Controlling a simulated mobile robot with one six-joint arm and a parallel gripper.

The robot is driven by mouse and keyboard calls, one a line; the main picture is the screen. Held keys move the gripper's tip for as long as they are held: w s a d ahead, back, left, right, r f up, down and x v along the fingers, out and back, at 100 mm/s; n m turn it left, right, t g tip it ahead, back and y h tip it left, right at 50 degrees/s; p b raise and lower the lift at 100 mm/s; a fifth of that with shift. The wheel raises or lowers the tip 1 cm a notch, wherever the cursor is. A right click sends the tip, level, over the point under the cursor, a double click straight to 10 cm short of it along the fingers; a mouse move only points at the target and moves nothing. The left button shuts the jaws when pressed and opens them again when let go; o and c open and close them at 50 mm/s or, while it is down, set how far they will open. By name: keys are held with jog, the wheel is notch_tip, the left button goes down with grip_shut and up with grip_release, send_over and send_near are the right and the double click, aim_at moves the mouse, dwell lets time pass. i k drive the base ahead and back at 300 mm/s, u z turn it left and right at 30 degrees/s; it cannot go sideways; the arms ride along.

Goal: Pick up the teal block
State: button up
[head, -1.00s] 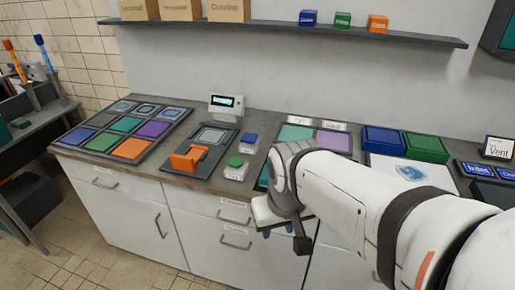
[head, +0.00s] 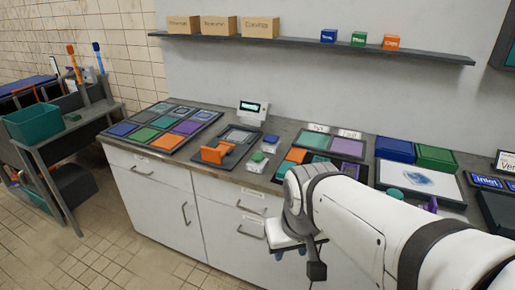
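I cannot single out a teal block for certain. A small dark green or teal piece (head: 72,117) lies on the grey side table (head: 95,122) at the left, beside a teal bin (head: 30,124). A small teal round-looking object (head: 394,193) sits on the counter right of my arm, partly hidden. Flat teal squares (head: 315,141) show in the counter trays. My gripper (head: 300,256) hangs in front of the counter's front edge, pointing down, apart from these things. Its fingers are mostly hidden by my wrist, so their opening does not show.
The counter (head: 335,128) holds a tray of coloured tiles (head: 165,127), an orange-handled device (head: 217,153), two button boxes, a small display (head: 252,112) and blue and green boxes (head: 436,157). A shelf (head: 310,47) runs above. Floor at the lower left is clear.

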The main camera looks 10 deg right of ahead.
aim_at(281, 173)
jog(key=i, duration=0.85)
jog(key=z, duration=0.05)
